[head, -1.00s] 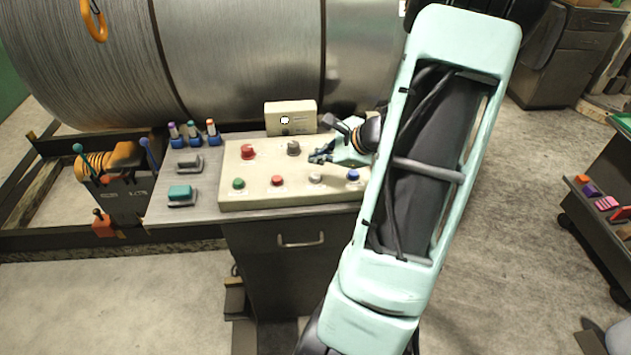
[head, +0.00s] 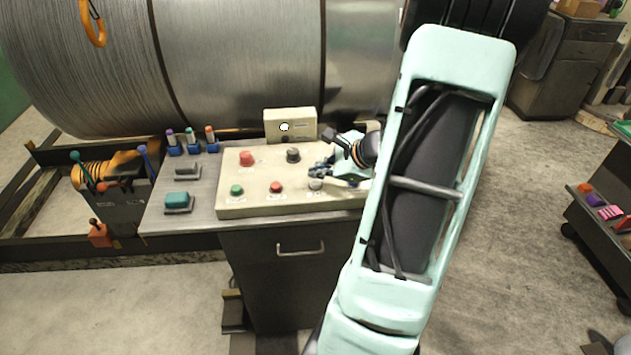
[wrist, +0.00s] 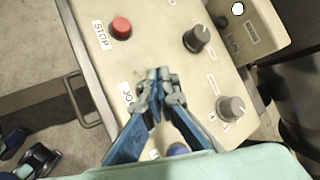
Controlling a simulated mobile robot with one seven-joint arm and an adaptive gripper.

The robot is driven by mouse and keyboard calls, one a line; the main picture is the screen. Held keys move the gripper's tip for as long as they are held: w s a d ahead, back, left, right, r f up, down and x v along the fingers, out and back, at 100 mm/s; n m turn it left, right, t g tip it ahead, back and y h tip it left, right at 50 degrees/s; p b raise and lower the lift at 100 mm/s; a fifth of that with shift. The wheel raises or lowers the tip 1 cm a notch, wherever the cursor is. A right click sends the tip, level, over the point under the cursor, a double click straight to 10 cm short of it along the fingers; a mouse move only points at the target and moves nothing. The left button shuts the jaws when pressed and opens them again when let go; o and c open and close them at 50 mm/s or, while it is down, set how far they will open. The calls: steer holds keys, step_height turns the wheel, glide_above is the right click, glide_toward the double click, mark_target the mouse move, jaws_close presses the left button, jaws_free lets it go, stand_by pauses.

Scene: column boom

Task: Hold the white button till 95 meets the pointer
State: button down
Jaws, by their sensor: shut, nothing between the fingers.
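The control panel (head: 255,206) is a cream sloped box on a grey cabinet. The white button (head: 316,184) is in its front row, between a red button (head: 276,187) and my arm. My gripper (head: 318,172) is shut and empty, its fingertips right at or just above the white button; contact cannot be told. In the wrist view my gripper (wrist: 158,76) covers the white button, beside a partly hidden label (wrist: 127,93).
On the panel are a green button (head: 237,190), a red mushroom button (head: 246,158), a black knob (head: 293,155), a grey knob (wrist: 231,107) and a blue button (wrist: 178,149).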

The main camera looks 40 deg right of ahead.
stand_by(0.8)
steer(key=shift+f+b, duration=0.45)
steer(key=shift+b, duration=0.25)
steer(key=shift+f+b, duration=0.5)
steer(key=shift+b, duration=0.1)
stand_by(0.4)
stand_by(4.9)
steer(key=shift+r+p, duration=0.65)
steer(key=shift+r, duration=0.3)
